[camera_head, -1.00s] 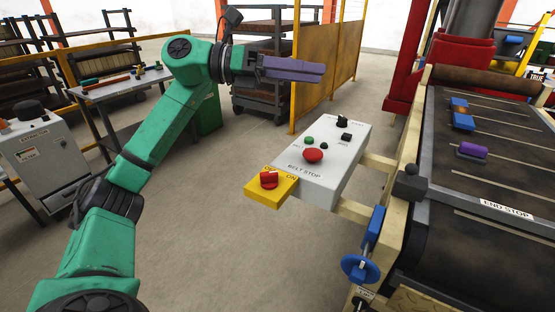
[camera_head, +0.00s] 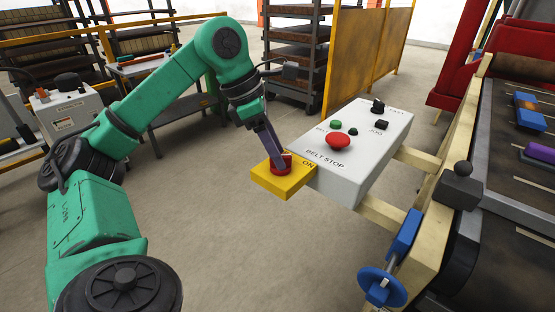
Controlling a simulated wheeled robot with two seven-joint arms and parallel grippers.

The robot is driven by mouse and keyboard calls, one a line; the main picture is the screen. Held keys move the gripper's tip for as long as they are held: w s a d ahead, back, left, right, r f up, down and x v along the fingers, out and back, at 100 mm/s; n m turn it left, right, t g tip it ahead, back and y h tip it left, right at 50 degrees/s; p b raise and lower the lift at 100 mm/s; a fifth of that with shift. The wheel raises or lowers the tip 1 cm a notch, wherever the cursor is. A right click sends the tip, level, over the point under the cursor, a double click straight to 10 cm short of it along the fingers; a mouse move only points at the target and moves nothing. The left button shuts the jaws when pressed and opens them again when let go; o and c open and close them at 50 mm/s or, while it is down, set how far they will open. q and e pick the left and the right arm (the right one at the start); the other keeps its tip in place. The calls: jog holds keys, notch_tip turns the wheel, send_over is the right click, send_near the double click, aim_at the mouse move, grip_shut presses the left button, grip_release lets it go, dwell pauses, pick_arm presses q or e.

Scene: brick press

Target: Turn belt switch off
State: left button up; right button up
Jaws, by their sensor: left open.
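The belt switch is a red rotary knob (camera_head: 281,169) on a yellow box (camera_head: 268,182) at the front left end of the grey control panel (camera_head: 372,150). The word "ON" shows on the box's right side; the other label is mostly hidden by my gripper. My left gripper (camera_head: 277,161) points down with its purple fingers at the knob. It is open, its fingertips at or just above the knob; I cannot tell whether they touch it. My right gripper is not in view.
The panel bears a red "BELT STOP" mushroom button (camera_head: 338,140), a green button (camera_head: 336,125) and black controls. The belt (camera_head: 530,135) with blue and purple pieces runs at the right. A blue handwheel (camera_head: 382,287) stands in front. Open floor lies below the yellow box.

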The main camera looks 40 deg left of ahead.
pick_arm(q)
jog(key=shift+w+d+f, duration=0.15)
jog(key=shift+f, duration=0.15)
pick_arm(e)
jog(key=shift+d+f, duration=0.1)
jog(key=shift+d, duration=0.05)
pick_arm(q)
grip_shut()
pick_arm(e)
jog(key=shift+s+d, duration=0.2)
